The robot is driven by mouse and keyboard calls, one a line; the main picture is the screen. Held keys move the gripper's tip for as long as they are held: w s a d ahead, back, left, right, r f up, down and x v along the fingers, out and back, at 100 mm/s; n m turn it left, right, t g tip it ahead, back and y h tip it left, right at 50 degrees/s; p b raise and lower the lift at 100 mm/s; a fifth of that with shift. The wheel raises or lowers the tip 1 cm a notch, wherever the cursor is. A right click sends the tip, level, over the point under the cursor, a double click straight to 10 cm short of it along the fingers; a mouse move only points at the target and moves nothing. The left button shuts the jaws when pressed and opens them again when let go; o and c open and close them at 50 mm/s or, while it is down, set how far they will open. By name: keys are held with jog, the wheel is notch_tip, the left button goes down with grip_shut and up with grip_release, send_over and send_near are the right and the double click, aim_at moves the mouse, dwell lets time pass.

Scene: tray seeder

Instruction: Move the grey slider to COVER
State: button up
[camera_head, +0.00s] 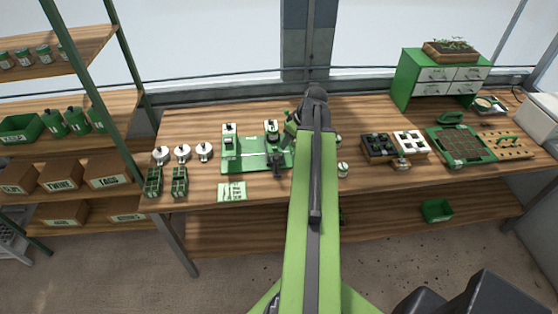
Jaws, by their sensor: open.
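The green tray seeder (233,163) stands on the wooden bench, left of my arm. Two pale upright parts with dark tops, a left one (229,131) and a right one (271,128), rise at its back corners. I cannot pick out the grey slider or read a COVER mark at this size. My gripper (277,161) is small and dark, over the right part of the seeder, and its jaws are open. It hides some of the seeder there. I cannot tell whether it touches anything.
A printed card (232,191) lies before the seeder. Pale round-topped pieces (182,152) and green trays (153,183) stand to its left. Right of my arm are a dark cell tray (377,148), a soil tray (465,146) and a green drawer cabinet (407,76).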

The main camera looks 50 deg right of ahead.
aim_at(277, 158)
jog(key=b+x, duration=1.2)
jog(key=x, duration=0.2)
jog(key=shift+f, duration=0.25)
jog(key=shift+r, duration=0.1)
grip_shut()
dwell(0.4)
